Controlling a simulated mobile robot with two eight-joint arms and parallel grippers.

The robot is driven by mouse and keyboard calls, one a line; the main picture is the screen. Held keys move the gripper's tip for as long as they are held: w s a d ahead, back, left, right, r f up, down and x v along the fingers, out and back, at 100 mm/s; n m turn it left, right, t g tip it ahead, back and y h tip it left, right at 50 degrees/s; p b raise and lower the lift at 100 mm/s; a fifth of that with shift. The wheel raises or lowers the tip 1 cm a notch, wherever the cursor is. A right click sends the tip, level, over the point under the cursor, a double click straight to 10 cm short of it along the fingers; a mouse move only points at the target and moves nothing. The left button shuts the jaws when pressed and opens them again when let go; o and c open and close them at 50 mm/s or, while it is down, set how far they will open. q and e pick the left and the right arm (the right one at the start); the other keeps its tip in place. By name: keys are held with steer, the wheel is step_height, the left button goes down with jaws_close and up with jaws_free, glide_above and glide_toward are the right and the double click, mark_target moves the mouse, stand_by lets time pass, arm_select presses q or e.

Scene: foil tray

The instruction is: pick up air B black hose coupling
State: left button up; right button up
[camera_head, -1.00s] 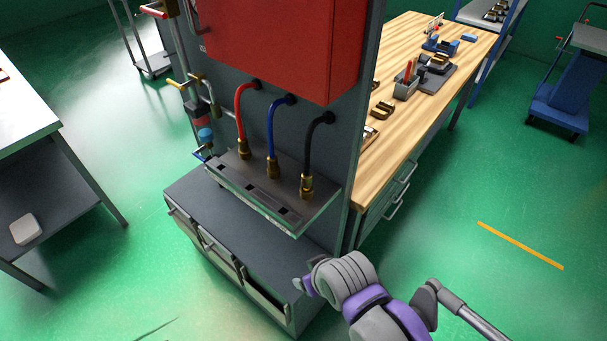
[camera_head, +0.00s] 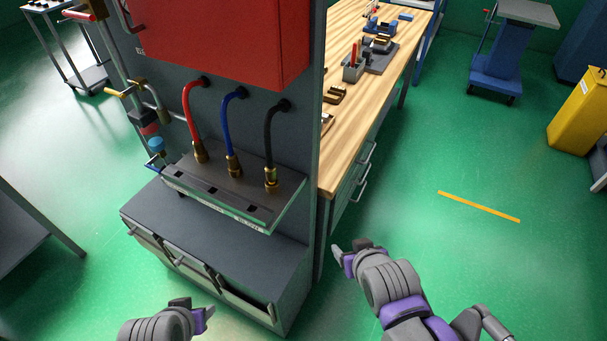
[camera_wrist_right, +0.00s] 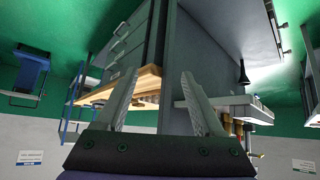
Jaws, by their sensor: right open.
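The black hose (camera_head: 269,130) curves down from the panel to a brass coupling (camera_head: 271,177), which stands upright at the right end of the grey shelf (camera_head: 219,190). My right gripper (camera_head: 345,257) is below and to the right of that coupling, well apart from it, beside the cabinet. In the right wrist view its two fingers (camera_wrist_right: 158,78) are spread with nothing between them. My left gripper (camera_head: 204,314) is at the bottom, in front of the cabinet drawers; its jaw opening cannot be made out.
Red (camera_head: 193,110) and blue (camera_head: 229,118) hoses with brass couplings stand left of the black one. A red box (camera_head: 215,40) hangs above. The wooden workbench (camera_head: 350,95) lies behind the panel. Open green floor (camera_head: 420,220) is at the right.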

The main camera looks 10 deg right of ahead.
steer(key=w+a+r+n+t+y+b, duration=0.1)
steer(key=w+a+r+t+b, duration=0.15)
steer(key=w+a+t, duration=0.4)
steer(key=n+t+y+b, duration=0.2)
steer(key=y+b, duration=0.2)
glide_toward(275, 174)
steer(key=w, duration=0.3)
steer(key=x, duration=0.5)
steer(key=shift+w+a, duration=0.25)
steer(key=shift+a, duration=0.3)
steer(key=x, duration=0.5)
steer(key=shift+w+a+f, duration=0.15)
steer(key=shift+w+a, duration=0.05)
steer(key=shift+a, duration=0.2)
arm_select(q)
step_height(275, 174, down, 8)
steer(key=s, duration=0.1)
steer(key=shift+s+d, duration=0.15)
arm_select(e)
jaws_close()
